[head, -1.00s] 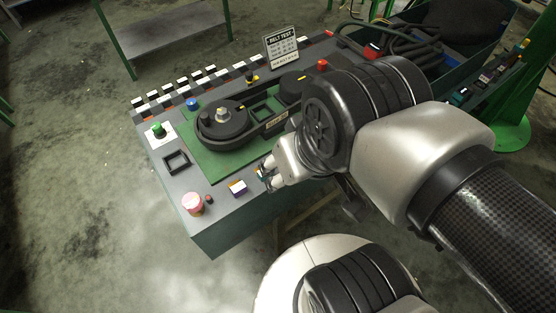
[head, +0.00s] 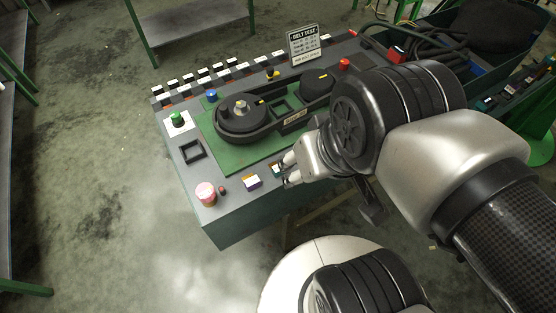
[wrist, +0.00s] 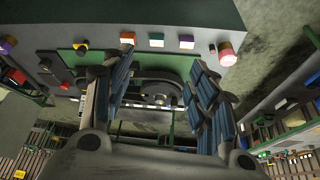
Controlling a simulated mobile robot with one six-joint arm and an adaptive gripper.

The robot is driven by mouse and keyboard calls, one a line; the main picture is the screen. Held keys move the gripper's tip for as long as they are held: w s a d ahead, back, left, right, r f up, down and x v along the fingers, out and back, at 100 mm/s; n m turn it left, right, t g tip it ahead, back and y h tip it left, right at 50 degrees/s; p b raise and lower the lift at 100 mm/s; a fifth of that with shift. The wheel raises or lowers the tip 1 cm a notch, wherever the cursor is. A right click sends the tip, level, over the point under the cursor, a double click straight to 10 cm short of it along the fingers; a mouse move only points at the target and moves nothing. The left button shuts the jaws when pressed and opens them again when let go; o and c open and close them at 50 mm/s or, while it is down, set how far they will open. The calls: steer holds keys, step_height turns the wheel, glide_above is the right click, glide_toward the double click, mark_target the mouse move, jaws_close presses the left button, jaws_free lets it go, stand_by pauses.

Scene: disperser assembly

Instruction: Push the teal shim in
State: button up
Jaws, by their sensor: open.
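The teal shim (head: 276,168) is a small block with teal and orange faces at the near edge of the grey bench top. My gripper (head: 286,170) is right beside it in the head view and partly covers it. In the wrist view the teal shim (wrist: 156,40) sits above the gap between my fingertips (wrist: 160,66), between a white-and-orange block (wrist: 127,38) and a purple-and-orange block (wrist: 186,42). My fingers are spread and hold nothing. I cannot tell whether a finger touches the shim.
A belt-and-pulley unit (head: 242,116) stands on a green plate (head: 229,155). A pink cylinder (head: 206,193), a square black frame (head: 192,151) and a green button (head: 177,118) are at the left. A "BELT TEST" sign (head: 303,45) stands at the back.

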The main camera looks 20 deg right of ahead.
stand_by(0.4)
steer(key=n+g+p, duration=0.2)
steer(key=g+p, duration=0.3)
steer(key=p, duration=0.3)
glide_above(280, 170)
steer(key=w, duration=0.1)
step_height(280, 170, down, 7)
step_height(280, 170, down, 18)
steer(key=b, duration=0.4)
steer(key=shift+d+r, duration=0.1)
steer(key=shift+r, duration=0.15)
steer(key=shift+c, duration=0.5)
jaws_close()
